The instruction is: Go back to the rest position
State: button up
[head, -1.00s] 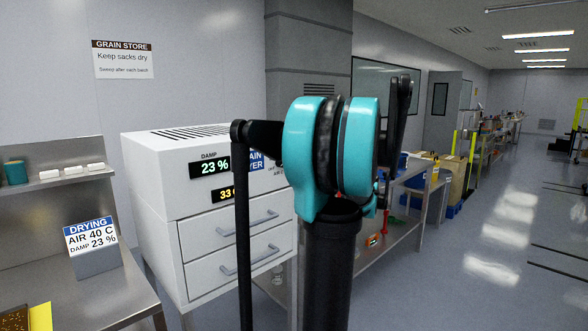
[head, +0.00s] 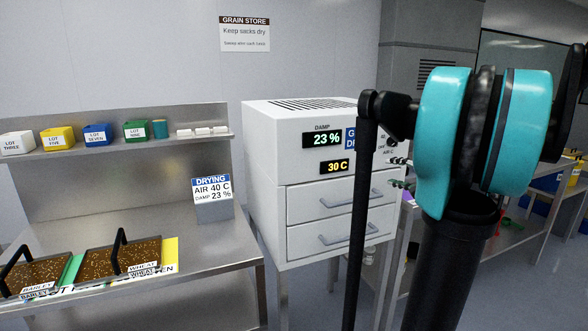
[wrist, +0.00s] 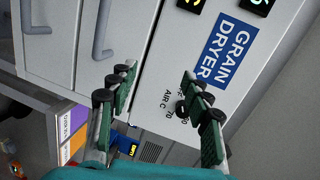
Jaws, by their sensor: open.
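My gripper (wrist: 160,112) is open and empty in the wrist view, its green fingers with black pads apart in front of the white grain dryer's panel. A dark knob beside the "AIR C" scale shows close to the right finger; whether they touch I cannot tell. In the head view the dryer (head: 262,190) stands at centre, its displays reading 23 % and 30 C. Its drawers (head: 320,240) are shut. The green fingertips (head: 400,173) show at the dryer's right front, partly hidden behind my teal and black arm.
A steel bench (head: 215,262) on the left holds trays of grain (head: 125,258) and a drying sign (head: 212,200). Its shelf (head: 110,147) bears several coloured lot boxes. Another bench (head: 505,240) stands right of the dryer. Open floor (head: 540,290) shows at lower right.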

jog(key=s+a+f+n+g+h, duration=0.1)
jog(key=s+a+f+n+g, duration=0.2)
jog(key=s+a+f, duration=0.35)
jog(key=s+a+f+n+g, duration=0.2)
jog(key=s+a+f+g, duration=0.1)
jog(key=a+f, duration=0.65)
jog(key=s+f+n+g+h, duration=0.4)
jog(key=s+f+n+h, duration=0.2)
jog(key=s+f, duration=0.7)
jog(key=s, duration=0.3)
jog(key=shift+s+a+f+n, duration=0.3)
jog(key=shift+f, duration=0.1)
